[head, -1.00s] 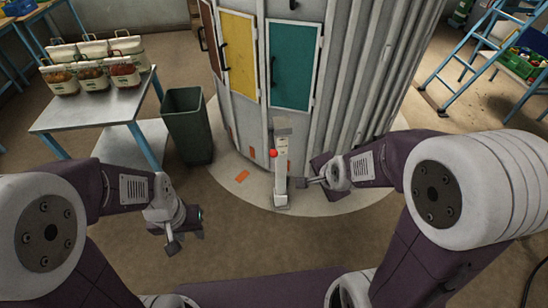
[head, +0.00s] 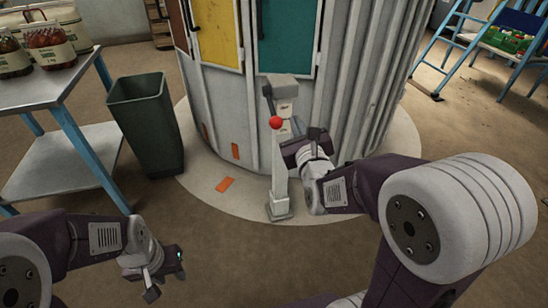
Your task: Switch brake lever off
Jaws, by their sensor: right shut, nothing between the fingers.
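The brake lever is on a slim pale post (head: 281,185) that stands upright on the floor plate in front of the big ribbed drum. Its red knob (head: 276,122) is on the front of the post, below the grey box-shaped head (head: 279,87). My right gripper (head: 292,148) is just right of the post, a little below the knob's height. It is shut and empty; whether it touches the post I cannot tell. My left gripper (head: 167,283) hangs at the lower left, well away from the post; its finger opening is unclear.
The ribbed drum (head: 350,95) with yellow and teal panels fills the space behind the post. A blue ladder (head: 455,50) is at the far right. Floor in front is clear.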

